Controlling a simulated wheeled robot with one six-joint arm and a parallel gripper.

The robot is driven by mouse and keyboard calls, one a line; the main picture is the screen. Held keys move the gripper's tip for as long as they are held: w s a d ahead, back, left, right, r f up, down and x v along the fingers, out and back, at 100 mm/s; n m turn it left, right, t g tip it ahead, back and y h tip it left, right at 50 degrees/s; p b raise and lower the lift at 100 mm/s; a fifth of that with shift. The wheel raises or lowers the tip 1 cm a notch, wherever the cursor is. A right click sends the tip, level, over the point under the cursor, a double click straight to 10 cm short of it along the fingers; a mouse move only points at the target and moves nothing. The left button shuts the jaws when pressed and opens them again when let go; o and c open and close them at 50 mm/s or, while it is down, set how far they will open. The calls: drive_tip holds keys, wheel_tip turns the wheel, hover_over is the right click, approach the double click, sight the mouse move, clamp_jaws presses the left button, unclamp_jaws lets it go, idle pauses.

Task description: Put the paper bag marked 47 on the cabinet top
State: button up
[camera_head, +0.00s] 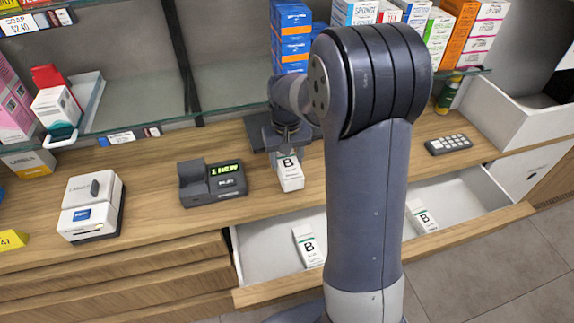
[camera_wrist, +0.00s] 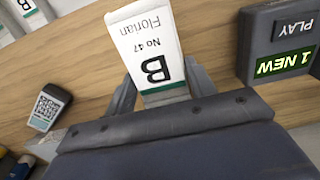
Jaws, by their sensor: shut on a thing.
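The white paper bag (camera_head: 290,178) with a black B hangs below my gripper (camera_head: 285,152) in the head view. In the wrist view the bag (camera_wrist: 148,42) reads "No 47" and "Florian" and has a green band. My gripper (camera_wrist: 160,92) is shut on its banded end, a finger on each side. The bag is over the wooden top (camera_head: 145,170) above the drawers; I cannot tell whether it touches it. A yellow card marked 47 (camera_head: 12,240) stands at the far left. My arm hides part of the counter and drawer.
An open drawer (camera_head: 262,240) below holds a white bag (camera_head: 307,246) and another bag (camera_head: 422,216). An answering machine (camera_head: 212,182) stands left of my gripper, a label printer (camera_head: 90,208) farther left. A keypad device (camera_head: 448,145) lies right. A glass shelf (camera_head: 130,110) with boxes runs behind.

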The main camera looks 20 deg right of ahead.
sight(287, 160)
drive_tip(key=shift+s+f, duration=0.15)
drive_tip(key=shift+f, duration=1.55)
drive_tip(key=shift+f, duration=0.2)
drive_tip(key=o, duration=1)
drive_tip(key=shift+o, duration=0.2)
drive_tip(key=shift+r, duration=0.15)
wheel_tip(287, 160, up, 12)
drive_tip(key=shift+r, duration=0.1)
